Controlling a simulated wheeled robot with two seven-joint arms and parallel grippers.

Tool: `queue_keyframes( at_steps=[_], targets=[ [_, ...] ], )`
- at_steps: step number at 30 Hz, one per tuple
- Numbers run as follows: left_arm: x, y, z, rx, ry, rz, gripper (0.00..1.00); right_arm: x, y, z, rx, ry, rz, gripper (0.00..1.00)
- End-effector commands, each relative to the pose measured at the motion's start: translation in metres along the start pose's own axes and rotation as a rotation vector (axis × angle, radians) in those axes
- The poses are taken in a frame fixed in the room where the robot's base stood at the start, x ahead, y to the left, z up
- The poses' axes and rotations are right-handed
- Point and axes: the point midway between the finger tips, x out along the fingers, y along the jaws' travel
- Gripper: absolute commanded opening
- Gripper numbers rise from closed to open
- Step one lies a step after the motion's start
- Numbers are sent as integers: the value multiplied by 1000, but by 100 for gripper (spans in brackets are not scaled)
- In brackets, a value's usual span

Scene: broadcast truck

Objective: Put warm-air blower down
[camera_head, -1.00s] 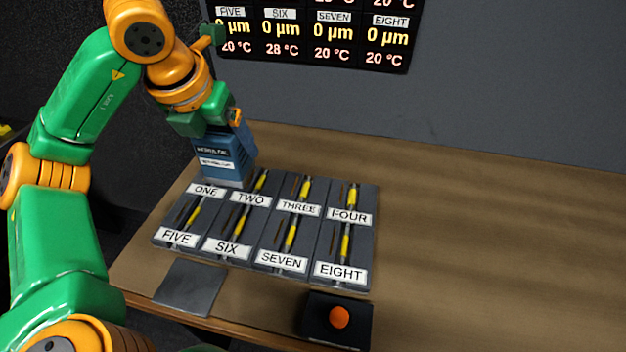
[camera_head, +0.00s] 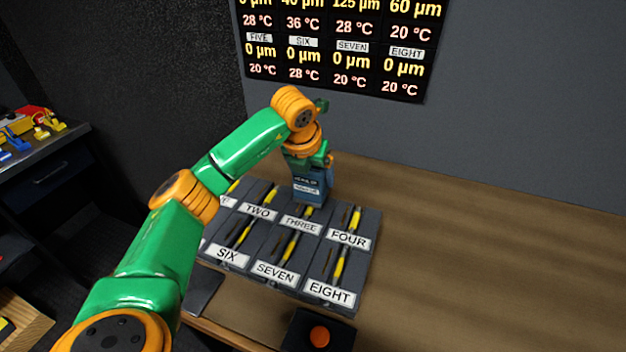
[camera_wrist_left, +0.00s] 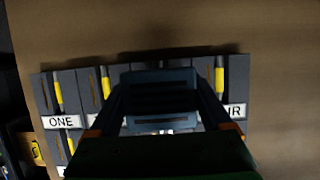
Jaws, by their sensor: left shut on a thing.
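The warm-air blower (camera_head: 308,187) is a blue box-shaped device with white labels, held upright at the back edge of the numbered panel (camera_head: 262,262), by slot THREE. My left gripper (camera_head: 310,165) is shut on it from above. In the left wrist view the blower (camera_wrist_left: 160,88) sits between the two fingers, between the ONE and FOUR labels, and hides much of what lies below it. I cannot tell whether its bottom touches the panel. My right gripper is not in view.
A dark box with an orange button (camera_head: 319,336) stands at the table's front. A flat dark plate (camera_head: 203,290) lies left of it. The wooden table (camera_head: 480,260) is clear on the right. A wall display (camera_head: 335,50) shows readings. A side bench (camera_head: 45,150) holds coloured items.

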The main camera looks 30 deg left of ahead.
Motion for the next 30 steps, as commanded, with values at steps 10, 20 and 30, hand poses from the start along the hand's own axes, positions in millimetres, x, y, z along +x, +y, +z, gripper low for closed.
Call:
queue_keyframes(
  at_steps=[10,20,30],
  targets=[
    [20,0,-10,1,-1,-1,0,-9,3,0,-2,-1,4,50],
    [25,0,-12,1,1,-1,100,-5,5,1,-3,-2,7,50],
    [12,-1,-9,1,-3,-3,100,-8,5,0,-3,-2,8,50]
  ],
)
